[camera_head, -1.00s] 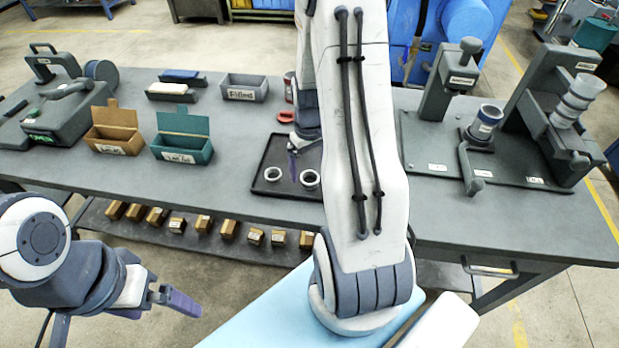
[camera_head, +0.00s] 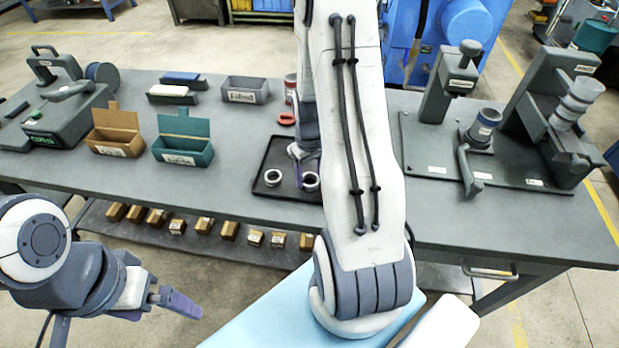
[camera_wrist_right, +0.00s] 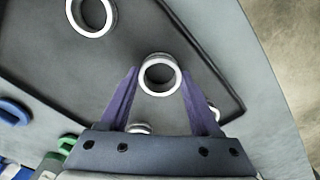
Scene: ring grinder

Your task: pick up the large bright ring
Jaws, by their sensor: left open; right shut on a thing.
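My right gripper (camera_head: 307,174) reaches down at the right ring. In the wrist view the fingers of my right gripper (camera_wrist_right: 160,73) are shut on this ring (camera_wrist_right: 160,92), one finger on each side, with its hole facing the camera. The left ring (camera_wrist_right: 74,17) lies apart from the fingers. A third bright piece (camera_wrist_right: 139,129) is partly hidden by the gripper body. My left gripper (camera_head: 190,306) is open and empty, away from the table.
A brown box (camera_head: 117,140), a teal box (camera_head: 183,151) and a grey bin (camera_head: 245,95) stand left of the tray. A red part (camera_head: 286,119) lies behind it. A grey fixture (camera_head: 470,150) stands at right. My right arm hides the middle of the table.

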